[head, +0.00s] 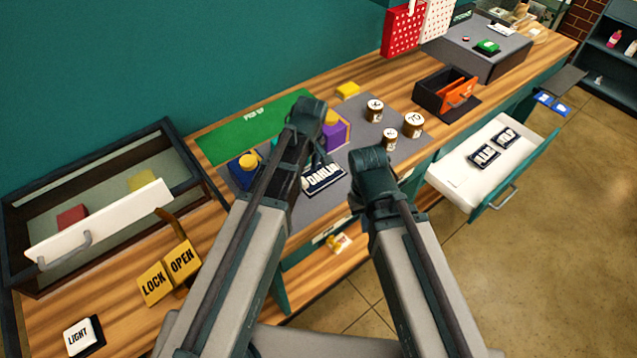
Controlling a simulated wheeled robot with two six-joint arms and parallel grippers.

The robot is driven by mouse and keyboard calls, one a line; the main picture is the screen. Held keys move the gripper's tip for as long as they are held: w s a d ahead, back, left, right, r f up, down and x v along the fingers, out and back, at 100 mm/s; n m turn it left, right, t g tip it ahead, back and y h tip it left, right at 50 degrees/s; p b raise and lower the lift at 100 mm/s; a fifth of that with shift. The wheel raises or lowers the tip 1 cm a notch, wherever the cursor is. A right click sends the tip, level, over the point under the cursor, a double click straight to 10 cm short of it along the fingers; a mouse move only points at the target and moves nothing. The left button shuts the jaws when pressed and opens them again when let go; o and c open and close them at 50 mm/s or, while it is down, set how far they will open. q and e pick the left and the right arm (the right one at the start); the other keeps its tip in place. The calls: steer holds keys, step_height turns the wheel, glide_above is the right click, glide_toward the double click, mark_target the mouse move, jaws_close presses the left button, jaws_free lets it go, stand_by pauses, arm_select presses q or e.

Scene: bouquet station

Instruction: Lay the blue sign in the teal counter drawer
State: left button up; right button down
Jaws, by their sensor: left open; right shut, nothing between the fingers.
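The blue sign, dark navy with white DAHLIA lettering (324,179), lies on the grey counter mat. My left gripper (319,160) is open just above the sign's far edge; I cannot tell whether it touches it. The teal counter drawer (455,180) is pulled out at the right, with a white inside and teal front. Two black signs (485,155) with white lettering lie in it, leaving its near end bare. My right gripper (357,203) is shut and empty, mostly hidden behind my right arm, near the counter's front edge.
Several labelled jars (414,125) stand right of the sign. A purple block (337,133) and a green mat (240,135) lie behind. A black box with an orange front (460,93) stands farther right. A glass-topped case with an open white drawer (100,225) is at left.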

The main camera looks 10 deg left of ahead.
mark_target(304, 181)
arm_select(q)
steer(key=f+b, duration=0.3)
steer(key=a+f+b, duration=0.1)
steer(key=f+b, duration=0.1)
steer(key=shift+w+f, duration=0.1)
steer(key=shift+f, duration=0.05)
jaws_close()
stand_by(0.4)
